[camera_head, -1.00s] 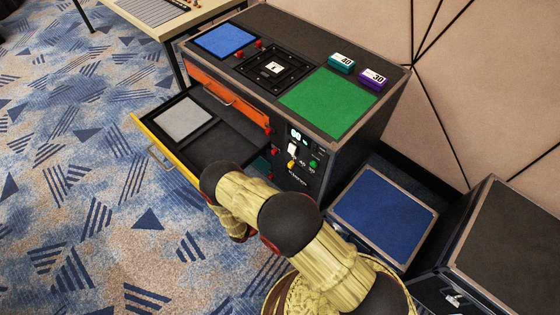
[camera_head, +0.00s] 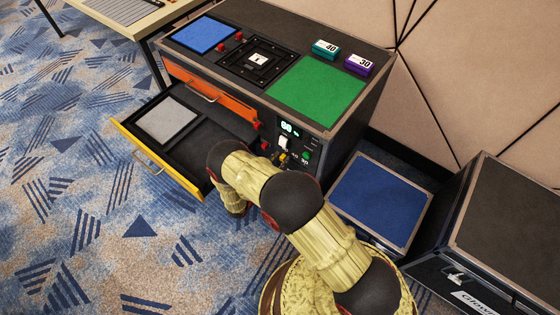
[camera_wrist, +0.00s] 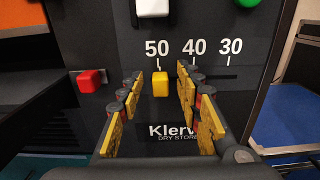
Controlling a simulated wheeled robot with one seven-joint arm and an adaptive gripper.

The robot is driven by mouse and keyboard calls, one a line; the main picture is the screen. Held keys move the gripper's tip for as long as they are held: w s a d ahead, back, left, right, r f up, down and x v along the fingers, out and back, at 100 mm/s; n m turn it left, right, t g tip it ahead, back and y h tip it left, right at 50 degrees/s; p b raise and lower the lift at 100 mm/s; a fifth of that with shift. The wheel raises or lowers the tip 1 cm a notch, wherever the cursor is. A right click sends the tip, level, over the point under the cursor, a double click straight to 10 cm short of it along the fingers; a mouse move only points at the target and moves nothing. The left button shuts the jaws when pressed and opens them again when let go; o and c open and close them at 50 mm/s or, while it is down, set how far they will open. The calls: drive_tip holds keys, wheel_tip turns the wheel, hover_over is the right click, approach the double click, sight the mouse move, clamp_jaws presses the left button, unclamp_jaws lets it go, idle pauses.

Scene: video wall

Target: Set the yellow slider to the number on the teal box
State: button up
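The yellow slider (camera_wrist: 160,84) sits in the wrist view below the printed number 50, at the left end of a scale whose slot runs right past 40 to 30. My gripper (camera_wrist: 161,78) is open, with one finger to the left of the slider and one to its right, and a gap on each side. In the head view the teal box (camera_head: 325,48) stands on top of the cabinet and shows 40.
A purple box (camera_head: 358,65) showing 30 stands beside the teal one. In the wrist view a red knob (camera_wrist: 90,80) is left of my gripper and a white switch (camera_wrist: 152,8) is above. An open yellow-fronted drawer (camera_head: 160,155) juts out left of my arm. A blue-topped case (camera_head: 380,200) stands right.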

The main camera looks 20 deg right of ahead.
drive_tip(key=shift+w+d, duration=0.15)
drive_tip(key=shift+d, duration=0.05)
drive_tip(key=shift+c, duration=0.6)
drive_tip(key=c, duration=0.7)
clamp_jaws()
